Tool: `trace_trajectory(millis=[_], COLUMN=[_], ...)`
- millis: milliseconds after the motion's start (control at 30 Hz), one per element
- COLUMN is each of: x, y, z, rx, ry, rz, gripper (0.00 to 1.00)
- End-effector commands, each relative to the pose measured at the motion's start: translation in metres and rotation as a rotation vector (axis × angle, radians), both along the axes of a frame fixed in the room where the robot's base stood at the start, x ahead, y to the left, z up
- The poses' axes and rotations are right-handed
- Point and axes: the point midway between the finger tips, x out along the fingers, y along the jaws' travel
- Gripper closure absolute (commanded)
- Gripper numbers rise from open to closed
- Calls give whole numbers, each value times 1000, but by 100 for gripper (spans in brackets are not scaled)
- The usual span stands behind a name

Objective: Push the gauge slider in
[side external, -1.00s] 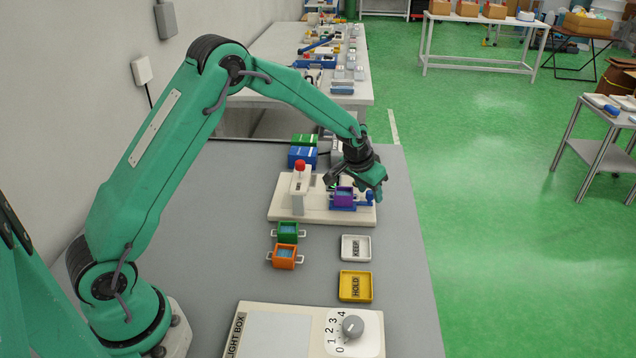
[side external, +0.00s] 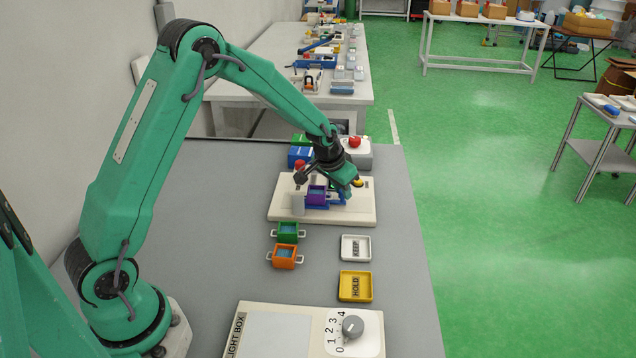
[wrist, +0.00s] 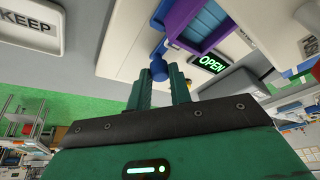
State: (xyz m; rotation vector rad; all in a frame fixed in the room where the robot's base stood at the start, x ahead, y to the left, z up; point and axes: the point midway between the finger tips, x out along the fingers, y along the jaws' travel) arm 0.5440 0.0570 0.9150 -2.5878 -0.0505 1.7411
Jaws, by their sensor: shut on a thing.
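The gauge slider is a blue carriage (side external: 322,206) on the cream gauge base (side external: 362,215), with a purple frame (side external: 316,194) sitting on it. The carriage is close beside the pale upright block of the gauge. In the wrist view the slider's blue round knob (wrist: 159,70) shows at the fingertips, below the purple frame (wrist: 196,25). My gripper (wrist: 161,88) is shut on this knob. In the side view my gripper (side external: 345,191) is low over the right part of the base and partly hides the slider.
A lit OPEN sign (wrist: 208,63) shows beside the slider. Green (side external: 288,231) and orange (side external: 284,256) handled frames lie in front. White KEEP (side external: 356,248) and yellow HOLD (side external: 355,286) trays stand right of them. A red-button box (side external: 357,154) is behind.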

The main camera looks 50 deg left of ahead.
Motion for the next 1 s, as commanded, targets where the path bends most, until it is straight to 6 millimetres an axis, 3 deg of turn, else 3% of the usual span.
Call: trace_trajectory(millis=[367, 400, 500, 1000], x=[-4, -3, -4, -7], y=[7, 7, 7, 5], z=[1, 1, 0, 6], rx=[5, 5, 4, 4], ry=[-6, -6, -5, -3], rz=[4, 4, 3, 1], gripper=[100, 76, 58, 58])
